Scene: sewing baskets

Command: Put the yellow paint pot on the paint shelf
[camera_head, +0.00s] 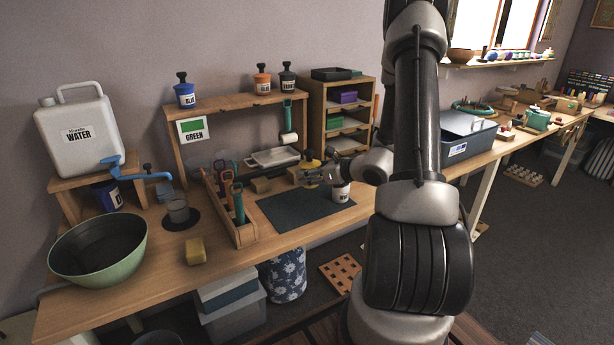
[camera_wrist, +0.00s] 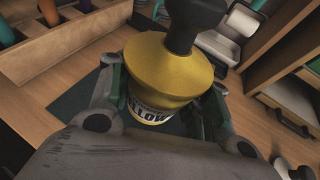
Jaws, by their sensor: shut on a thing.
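The yellow paint pot (camera_wrist: 155,70) has a flared yellow top, a black knob and a white label partly reading "LOW". My gripper (camera_wrist: 155,108) is shut around it, with a finger on each side, in the wrist view. In the head view the pot's yellow top (camera_head: 311,163) shows small at my gripper (camera_head: 318,176), over the workbench near the dark mat; its lower part is mostly hidden. The wooden paint shelf (camera_head: 228,101) stands at the back of the bench. It bears a blue pot (camera_head: 185,95) at left, and an orange pot (camera_head: 262,82) and a black pot (camera_head: 287,81) at right.
A bare stretch of shelf lies between the blue and orange pots. A "GREEN" card (camera_head: 194,130) hangs on its front. A wooden cubby (camera_head: 314,112) stands right of the shelf.

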